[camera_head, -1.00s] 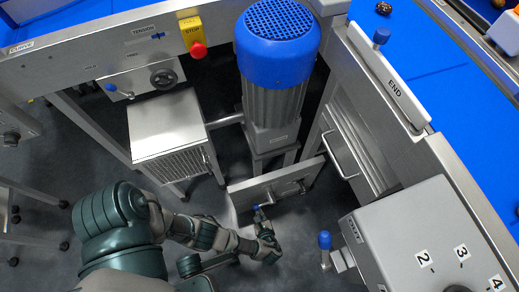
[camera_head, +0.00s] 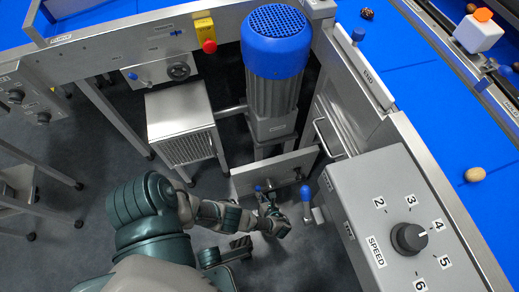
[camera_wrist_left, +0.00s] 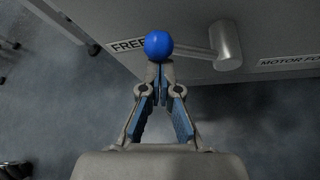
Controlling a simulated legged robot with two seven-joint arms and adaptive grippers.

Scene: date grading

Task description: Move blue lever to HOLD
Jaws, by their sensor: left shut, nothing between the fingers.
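A blue ball knob (camera_wrist_left: 158,45) on a metal lever (camera_wrist_left: 195,52) shows in the left wrist view. The lever's pivot (camera_wrist_left: 226,44) is on a grey panel, to the right of the ball. A label reading "FREE" (camera_wrist_left: 128,44) is beside the ball; a HOLD label on this panel is not visible. My left gripper (camera_wrist_left: 160,68) is shut and empty, with its tips right at the ball's lower edge; contact cannot be told. In the head view the same knob (camera_head: 259,188) is in front of the low grey panel (camera_head: 240,182), beside my left gripper (camera_head: 268,200). My right gripper is not in view.
A speed box (camera_head: 345,185) with a dial and another blue-knobbed lever (camera_head: 306,193) stand close to the right. A blue-capped motor (camera_head: 272,100) stands behind the panel. Other blue knobs are at the END rail (camera_head: 358,35) and TENSION plate (camera_head: 133,76). Grey floor lies below.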

